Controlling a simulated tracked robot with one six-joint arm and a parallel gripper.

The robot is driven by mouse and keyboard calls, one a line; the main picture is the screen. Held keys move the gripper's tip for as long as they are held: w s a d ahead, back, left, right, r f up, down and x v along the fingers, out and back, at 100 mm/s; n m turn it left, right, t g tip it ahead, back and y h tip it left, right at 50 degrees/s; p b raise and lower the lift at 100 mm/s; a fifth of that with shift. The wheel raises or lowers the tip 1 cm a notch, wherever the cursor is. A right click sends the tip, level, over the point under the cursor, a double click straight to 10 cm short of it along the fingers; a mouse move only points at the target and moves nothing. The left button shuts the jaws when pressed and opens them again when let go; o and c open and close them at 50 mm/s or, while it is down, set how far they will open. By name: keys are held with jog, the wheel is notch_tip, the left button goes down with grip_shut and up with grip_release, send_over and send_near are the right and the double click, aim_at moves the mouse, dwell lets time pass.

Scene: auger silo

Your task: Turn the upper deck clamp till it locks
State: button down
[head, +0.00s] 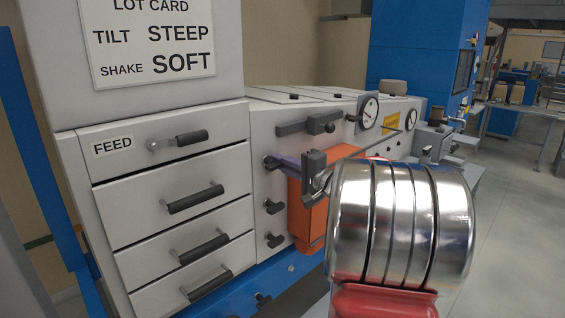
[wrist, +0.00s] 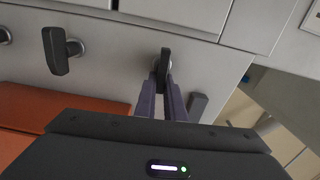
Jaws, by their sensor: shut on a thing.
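The upper deck clamp (head: 270,162) is a small black handle on the light grey cabinet face, right of the drawers. My gripper (head: 283,162) is at it, its narrow purple-grey fingers shut on the handle. In the wrist view my gripper (wrist: 160,88) closes on the lower part of the black clamp handle (wrist: 166,56), which stands nearly upright in that picture. Part of the handle is hidden between the fingers. Whether the clamp is locked cannot be told.
The middle clamp (head: 273,206) and lower clamp (head: 274,240) sit below. An orange panel (head: 311,210) is close on the right. Drawers with protruding black handles (head: 196,200) are to the left. A dial gauge (head: 368,112) is above right. Open floor (head: 515,210) lies at far right.

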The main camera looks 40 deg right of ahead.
jog(key=shift+a+f+m, duration=0.2)
jog(key=shift+f+m, duration=0.2)
jog(key=c, duration=2)
grip_release()
jog(key=shift+r, duration=0.1)
jog(key=shift+o, duration=0.8)
jog(key=shift+r, duration=0.1)
jog(key=shift+d, duration=0.1)
jog(key=s, duration=1.4)
jog(key=shift+d, duration=0.15)
jog(key=shift+w, duration=0.1)
